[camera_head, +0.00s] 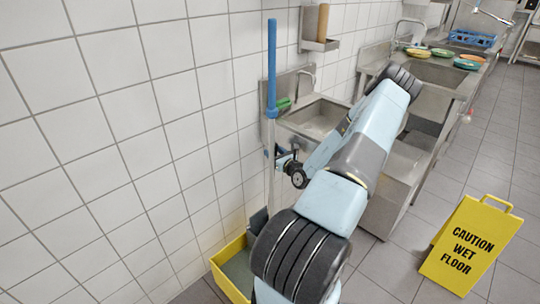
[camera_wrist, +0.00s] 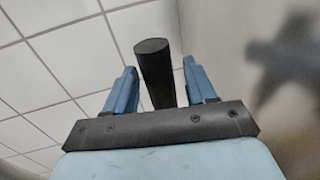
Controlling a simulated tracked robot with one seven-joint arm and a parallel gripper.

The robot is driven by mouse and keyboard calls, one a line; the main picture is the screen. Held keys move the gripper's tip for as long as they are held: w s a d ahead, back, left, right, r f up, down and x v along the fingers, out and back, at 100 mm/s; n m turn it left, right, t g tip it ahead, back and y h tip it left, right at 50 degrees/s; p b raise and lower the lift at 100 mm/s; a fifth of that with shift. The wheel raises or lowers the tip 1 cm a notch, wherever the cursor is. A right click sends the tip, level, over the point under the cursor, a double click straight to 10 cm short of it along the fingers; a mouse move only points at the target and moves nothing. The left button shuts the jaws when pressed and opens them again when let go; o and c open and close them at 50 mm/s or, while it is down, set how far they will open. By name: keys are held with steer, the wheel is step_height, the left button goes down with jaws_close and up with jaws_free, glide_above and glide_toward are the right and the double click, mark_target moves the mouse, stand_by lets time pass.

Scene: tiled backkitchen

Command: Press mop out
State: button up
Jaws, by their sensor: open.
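The mop (camera_head: 272,62) stands upright against the tiled wall, with a blue upper handle and a grey pole below. Its lower end goes down toward the yellow bucket (camera_head: 228,284), where a dark grey wringer part (camera_head: 258,221) shows. My arm hides much of the bucket, and the mop head cannot be made out. My gripper (camera_head: 277,152) is beside the mop pole, well above the bucket. In the wrist view my gripper (camera_wrist: 161,66) is open, with a dark round-ended rod (camera_wrist: 154,70) between its blue fingers and gaps on both sides. I cannot tell whether this is the wringer's lever.
A steel hand basin (camera_head: 318,118) stands close behind my arm. A steel sink counter (camera_head: 440,75) with coloured plates and a blue rack (camera_head: 472,37) runs to the back right. A yellow wet-floor sign (camera_head: 468,245) stands at the right. Tiled floor between is clear.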

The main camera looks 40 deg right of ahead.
jaws_close()
stand_by(0.4)
